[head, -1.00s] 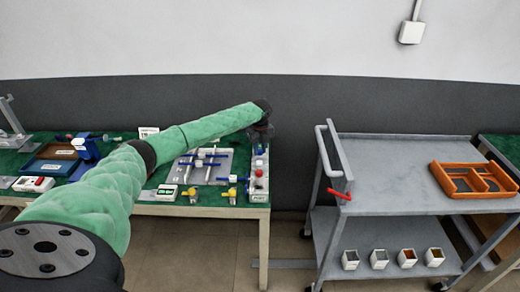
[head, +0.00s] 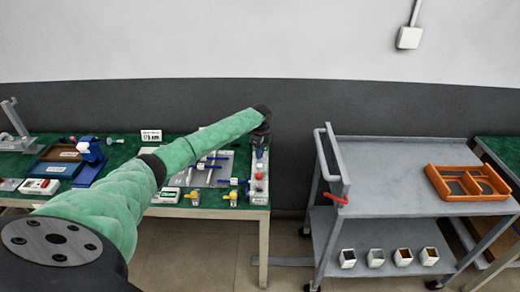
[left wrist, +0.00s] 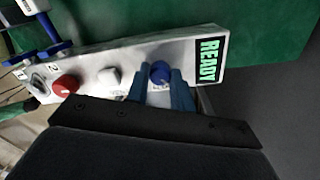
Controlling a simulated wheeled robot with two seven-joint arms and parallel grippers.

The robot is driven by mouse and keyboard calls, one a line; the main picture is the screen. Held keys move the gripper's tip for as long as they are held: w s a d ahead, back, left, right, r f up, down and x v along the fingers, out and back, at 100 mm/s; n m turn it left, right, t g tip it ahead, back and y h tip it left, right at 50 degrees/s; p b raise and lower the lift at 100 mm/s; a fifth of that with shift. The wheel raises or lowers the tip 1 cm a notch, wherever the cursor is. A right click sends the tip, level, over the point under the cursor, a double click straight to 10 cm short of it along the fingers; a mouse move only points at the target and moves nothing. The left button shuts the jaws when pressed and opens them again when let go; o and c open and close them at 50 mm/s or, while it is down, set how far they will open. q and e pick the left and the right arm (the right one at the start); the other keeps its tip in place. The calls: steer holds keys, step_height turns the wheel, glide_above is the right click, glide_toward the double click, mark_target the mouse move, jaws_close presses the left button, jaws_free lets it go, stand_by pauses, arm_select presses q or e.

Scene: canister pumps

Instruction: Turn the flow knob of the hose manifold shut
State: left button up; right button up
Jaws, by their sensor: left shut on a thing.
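My left gripper (left wrist: 161,82) is shut on the blue knob, one blue finger on each side. The small lettering under the knobs is too blurred or covered to read. In the head view my left gripper (head: 260,142) is over the far end of the panel, which lies along the bench's right end; the red knob (head: 259,176) shows nearer. My right gripper is not in view.
Pipes and blue-handled valves (head: 212,165) stand left of the panel on the green bench (head: 120,150). A grey cart (head: 395,165) with an orange tray (head: 432,184) stands to the right, across a gap. A dark wall is behind the bench.

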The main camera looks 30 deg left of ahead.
arm_select(q)
steer(key=n+p, duration=0.1)
steer(key=n, duration=0.1)
steer(key=shift+r+n, duration=0.2)
steer(key=shift+n, duration=0.2)
steer(key=n+p, duration=0.3)
steer(key=n, duration=0.2)
steer(key=shift+n+p, duration=0.3)
steer(key=shift+w+a+n+p, duration=0.1)
steer(key=shift+n+p, duration=0.25)
steer(key=shift+n, duration=0.55)
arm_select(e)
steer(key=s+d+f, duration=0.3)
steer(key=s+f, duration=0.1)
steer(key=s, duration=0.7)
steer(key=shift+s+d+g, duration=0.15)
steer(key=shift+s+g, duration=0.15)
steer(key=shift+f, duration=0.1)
arm_select(q)
steer(key=o, duration=1)
steer(key=shift+f, duration=0.1)
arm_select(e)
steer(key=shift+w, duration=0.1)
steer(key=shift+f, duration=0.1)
